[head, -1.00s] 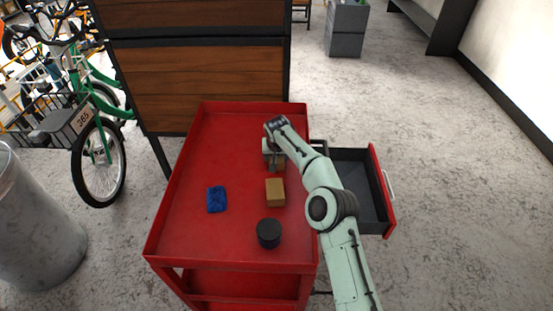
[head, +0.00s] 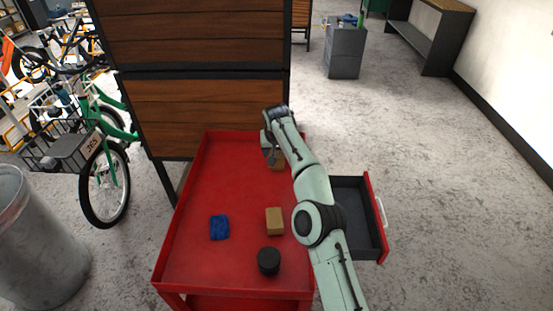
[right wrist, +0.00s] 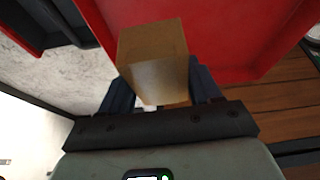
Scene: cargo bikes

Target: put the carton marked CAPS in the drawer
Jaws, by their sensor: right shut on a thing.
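My right gripper (head: 269,152) is shut on a brown carton (head: 278,164), above the far right part of the red cart top. The carton fills the space between the fingers in the right wrist view (right wrist: 153,60). A second brown carton (head: 274,221) sits on the cart top, nearer the front. No marking is readable on either carton, so I cannot tell which says CAPS. The drawer (head: 377,220) is pulled open on the cart's right side; its visible dark inside looks empty. My left gripper is not in view.
The red cart top (head: 225,180) has raised edges. A blue packet (head: 219,227) and a black round tub (head: 268,261) stand on it. A wooden panel (head: 205,110) rises behind the cart. A grey bin (head: 35,240) and bikes are at the left. My right arm passes close by the drawer.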

